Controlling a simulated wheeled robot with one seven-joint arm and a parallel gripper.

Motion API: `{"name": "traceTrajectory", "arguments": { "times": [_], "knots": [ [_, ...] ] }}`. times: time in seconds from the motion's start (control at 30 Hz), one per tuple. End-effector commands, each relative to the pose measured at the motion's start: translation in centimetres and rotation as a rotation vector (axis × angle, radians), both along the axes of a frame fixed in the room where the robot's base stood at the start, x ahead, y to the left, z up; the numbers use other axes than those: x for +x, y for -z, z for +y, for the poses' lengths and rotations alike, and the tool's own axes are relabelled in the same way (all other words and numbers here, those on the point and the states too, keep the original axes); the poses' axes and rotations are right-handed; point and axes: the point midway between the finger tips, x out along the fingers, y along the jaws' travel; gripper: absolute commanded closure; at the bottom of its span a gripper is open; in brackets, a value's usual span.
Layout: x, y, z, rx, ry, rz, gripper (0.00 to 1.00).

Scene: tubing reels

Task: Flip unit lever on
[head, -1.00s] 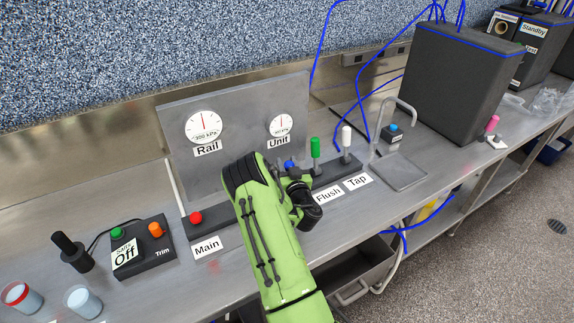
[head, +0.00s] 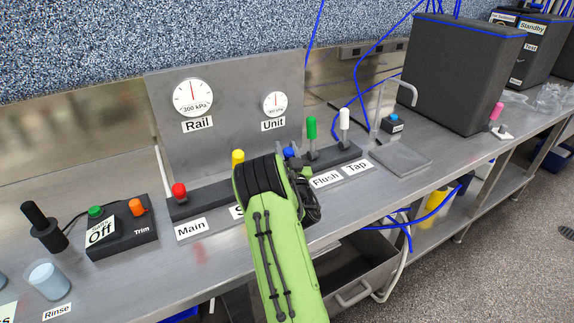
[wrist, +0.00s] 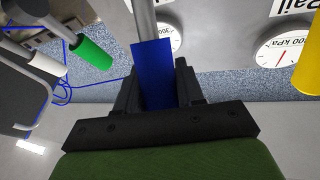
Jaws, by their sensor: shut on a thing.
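The blue lever handle (wrist: 153,75) stands between my gripper's fingers in the wrist view, its metal rod running up out of the picture. Its blue top (head: 290,152) just shows past my arm in the head view. My gripper (wrist: 158,88) is shut on this blue handle; in the head view my gripper (head: 294,166) is mostly hidden behind my green arm. The label under the blue lever is hidden by my arm. The Unit gauge (head: 275,104) is on the grey panel above; its needle is too small to read surely.
A red lever (head: 179,190) above the Main label and a yellow lever (head: 238,158) stand left. A green lever (head: 311,127) and a white lever (head: 345,120) stand close on the right.

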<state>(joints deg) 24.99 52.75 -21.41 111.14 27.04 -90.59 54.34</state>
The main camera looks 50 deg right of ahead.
Motion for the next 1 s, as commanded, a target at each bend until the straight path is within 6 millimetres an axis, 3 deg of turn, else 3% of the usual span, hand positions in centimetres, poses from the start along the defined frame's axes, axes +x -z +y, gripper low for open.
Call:
{"name": "traceTrajectory", "arguments": {
  "times": [0.03,0.6,0.63,0.7,0.77,1.0],
  "knots": [
    [0.07,0.93,-0.03,-0.004,0.000,-0.015,1.00],
    [0.25,0.58,-0.08,-0.014,0.002,-0.057,1.00],
    [0.25,0.58,-0.08,-0.014,0.002,-0.056,0.58],
    [0.25,0.55,-0.09,-0.015,0.001,-0.056,0.47],
    [0.25,0.51,-0.09,-0.016,0.001,-0.057,0.42],
    [0.21,0.44,-0.07,-0.018,0.001,-0.058,0.42]
  ]
}}
